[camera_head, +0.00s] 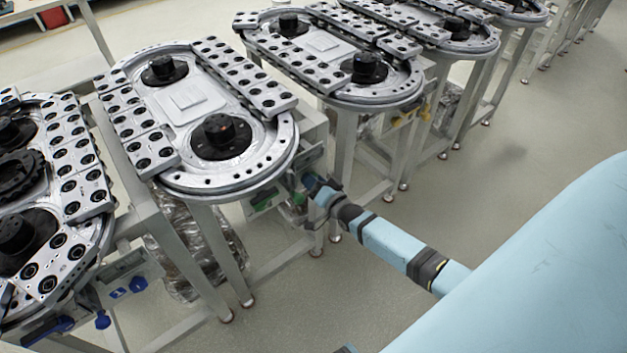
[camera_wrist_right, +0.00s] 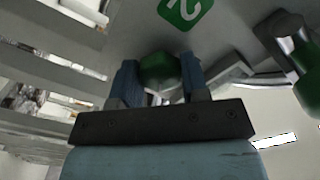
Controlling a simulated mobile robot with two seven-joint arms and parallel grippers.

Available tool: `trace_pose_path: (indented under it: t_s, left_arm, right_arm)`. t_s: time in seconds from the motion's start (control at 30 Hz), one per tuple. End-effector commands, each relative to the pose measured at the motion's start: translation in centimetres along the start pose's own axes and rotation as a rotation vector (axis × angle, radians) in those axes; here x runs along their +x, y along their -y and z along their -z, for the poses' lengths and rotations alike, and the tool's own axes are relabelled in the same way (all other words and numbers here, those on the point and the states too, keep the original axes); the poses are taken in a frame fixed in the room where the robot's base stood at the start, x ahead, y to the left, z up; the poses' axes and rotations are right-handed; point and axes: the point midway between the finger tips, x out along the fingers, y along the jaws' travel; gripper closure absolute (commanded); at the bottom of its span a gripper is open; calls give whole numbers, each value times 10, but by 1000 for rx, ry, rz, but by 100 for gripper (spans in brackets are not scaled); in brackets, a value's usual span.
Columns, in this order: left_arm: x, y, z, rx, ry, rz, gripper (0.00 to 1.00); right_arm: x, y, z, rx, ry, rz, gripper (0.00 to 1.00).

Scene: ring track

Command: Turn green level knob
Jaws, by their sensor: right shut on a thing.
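A green knob (camera_wrist_right: 160,73) sits on the grey underside panel of the ring track station in the right wrist view. My right gripper (camera_wrist_right: 158,80) has its two blue fingers on either side of the knob, shut on it. In the head view my right gripper (camera_head: 309,184) is at the front right of the middle ring track (camera_head: 240,178), below its rim, and the knob there is mostly hidden by the gripper. A second green handle (camera_wrist_right: 305,80) with a metal stem shows at the right of the wrist view. My left gripper is not in view.
A green label (camera_wrist_right: 185,10) with a white number is on the panel. Other ring tracks stand to the left and behind, one with blue knobs (camera_head: 137,284) and one with yellow knobs (camera_head: 397,121). Metal legs stand beneath the tracks. The floor (camera_head: 470,190) at right is clear.

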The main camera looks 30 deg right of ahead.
Motion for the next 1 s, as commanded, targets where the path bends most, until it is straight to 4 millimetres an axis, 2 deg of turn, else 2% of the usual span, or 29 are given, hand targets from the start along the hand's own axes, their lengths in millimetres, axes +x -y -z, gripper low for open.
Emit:
trace_pose_path:
  t_s: [0.63, 0.67, 0.7, 0.77, 1.0]
  left_arm:
    - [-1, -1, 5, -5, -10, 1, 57]
    - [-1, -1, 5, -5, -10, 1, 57]
    - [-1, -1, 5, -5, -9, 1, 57]
    - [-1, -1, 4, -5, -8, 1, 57]
    - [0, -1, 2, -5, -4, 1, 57]
  right_arm:
    - [0, 0, 0, 49, 1, -1, 82]
    - [0, 0, 0, 49, 1, -1, 54]
    - [0, 0, 0, 49, 1, -1, 45]
    - [0, 0, 0, 49, 1, -1, 33]
    - [0, 0, 0, 49, 1, 0, 33]
